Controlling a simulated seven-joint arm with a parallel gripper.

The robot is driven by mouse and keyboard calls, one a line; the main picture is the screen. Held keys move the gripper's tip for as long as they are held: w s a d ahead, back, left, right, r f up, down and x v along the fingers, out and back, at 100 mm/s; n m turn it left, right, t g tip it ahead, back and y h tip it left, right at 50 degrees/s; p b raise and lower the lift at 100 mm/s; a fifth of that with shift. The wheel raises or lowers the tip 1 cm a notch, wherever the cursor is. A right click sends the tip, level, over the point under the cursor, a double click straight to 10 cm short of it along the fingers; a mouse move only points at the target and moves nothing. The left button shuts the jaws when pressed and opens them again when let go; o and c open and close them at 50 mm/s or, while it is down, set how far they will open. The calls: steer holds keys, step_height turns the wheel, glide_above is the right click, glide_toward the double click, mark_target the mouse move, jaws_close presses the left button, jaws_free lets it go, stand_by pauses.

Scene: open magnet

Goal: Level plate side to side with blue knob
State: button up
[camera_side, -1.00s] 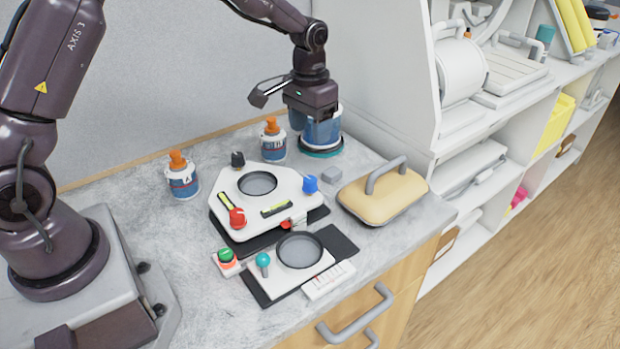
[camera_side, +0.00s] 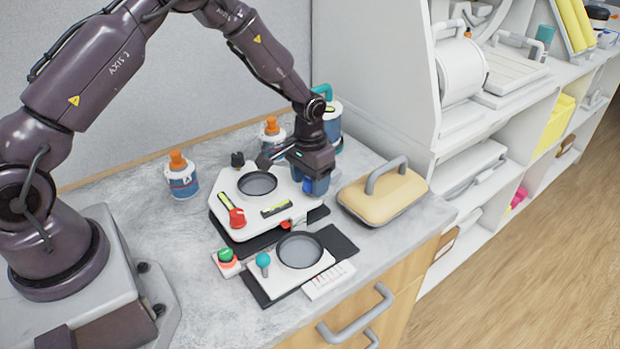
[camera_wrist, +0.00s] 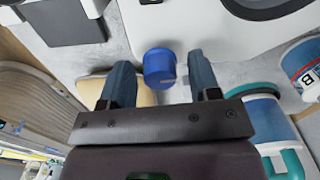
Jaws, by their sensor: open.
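The blue knob (camera_wrist: 159,68) shows in the wrist view between the two open fingers of my gripper (camera_wrist: 160,85), with a gap on each side. In the side view my gripper (camera_side: 315,186) is over the right corner of the white plate (camera_side: 245,223) and mostly hides the knob. The plate carries a red knob (camera_side: 237,218), a black knob (camera_side: 237,159), a round dark dish (camera_side: 257,184) and two yellow-green bubble levels, one on the left (camera_side: 225,203) and one at the front (camera_side: 276,209). The bubbles are too small to read.
A tan lid with a grey handle (camera_side: 383,194) lies close to the right of my gripper. Bottles with orange caps (camera_side: 182,176) stand behind and left. A lower unit with a teal-knobbed lever (camera_side: 263,260) and a green button (camera_side: 226,255) sits in front.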

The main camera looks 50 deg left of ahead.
steer(key=c, duration=0.9)
steer(key=shift+c, duration=0.2)
steer(key=m, duration=0.4)
steer(key=shift+m, duration=0.3)
steer(key=m, duration=1.5)
steer(key=shift+w, duration=0.1)
